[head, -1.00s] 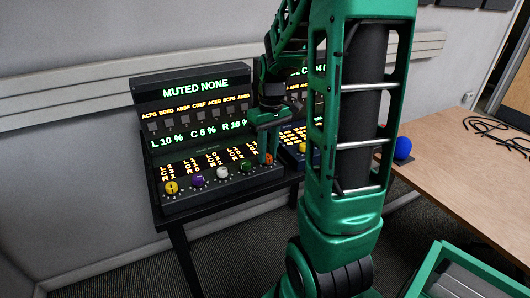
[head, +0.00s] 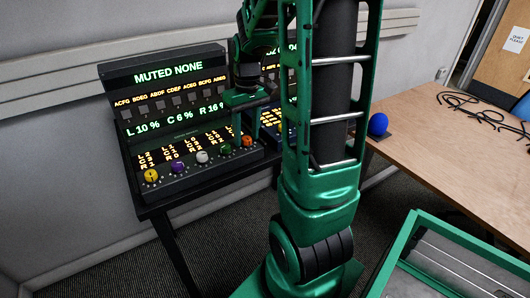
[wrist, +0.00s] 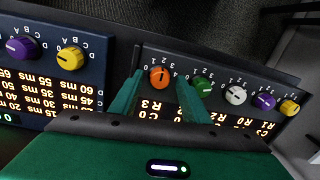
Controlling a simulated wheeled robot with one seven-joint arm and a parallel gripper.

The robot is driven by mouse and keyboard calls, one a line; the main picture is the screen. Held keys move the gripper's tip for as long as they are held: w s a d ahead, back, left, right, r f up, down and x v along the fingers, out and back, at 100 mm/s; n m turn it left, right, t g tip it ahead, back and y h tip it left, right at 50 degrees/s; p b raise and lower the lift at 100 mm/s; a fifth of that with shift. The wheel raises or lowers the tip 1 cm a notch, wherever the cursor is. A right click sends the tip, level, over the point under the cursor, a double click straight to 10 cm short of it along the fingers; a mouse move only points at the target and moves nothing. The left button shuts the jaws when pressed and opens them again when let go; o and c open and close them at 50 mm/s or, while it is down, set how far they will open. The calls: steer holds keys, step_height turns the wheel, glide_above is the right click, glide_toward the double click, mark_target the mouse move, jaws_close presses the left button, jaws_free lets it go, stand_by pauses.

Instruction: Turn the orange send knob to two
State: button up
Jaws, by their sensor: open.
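The orange knob (head: 247,141) is at the right end of the knob row on the front of the left console (head: 185,178). In the wrist view the orange knob (wrist: 159,78) sits between the two green fingertips of my open gripper (wrist: 160,82), with a visible gap at the right finger. Small numbers ring the knob, upside down in this view; its exact setting is too small to read. In the head view my gripper (head: 238,128) reaches down at the orange knob and partly covers the console's right side.
A green knob (wrist: 202,87) is close beside my right finger in the wrist view. White (wrist: 236,95), purple (wrist: 264,101) and yellow (wrist: 289,107) knobs follow. A second console (wrist: 60,85) stands alongside. A wooden table (head: 450,150) holds black cables and a blue ball (head: 378,124).

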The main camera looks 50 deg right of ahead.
mark_target(248, 139)
steer(key=m, duration=0.6)
steer(key=shift+s+m, duration=0.15)
steer(key=shift+m, duration=0.15)
steer(key=m, duration=0.6)
step_height(248, 139, up, 11)
steer(key=s+a+f+n, duration=0.3)
steer(key=s+n, duration=0.1)
steer(key=s, duration=0.5)
steer(key=s+a+f+n, duration=0.4)
steer(key=s, duration=0.5)
steer(key=shift+s+a, duration=0.25)
steer(key=shift+s, duration=0.05)
steer(key=shift+f, duration=0.1)
stand_by(0.5)
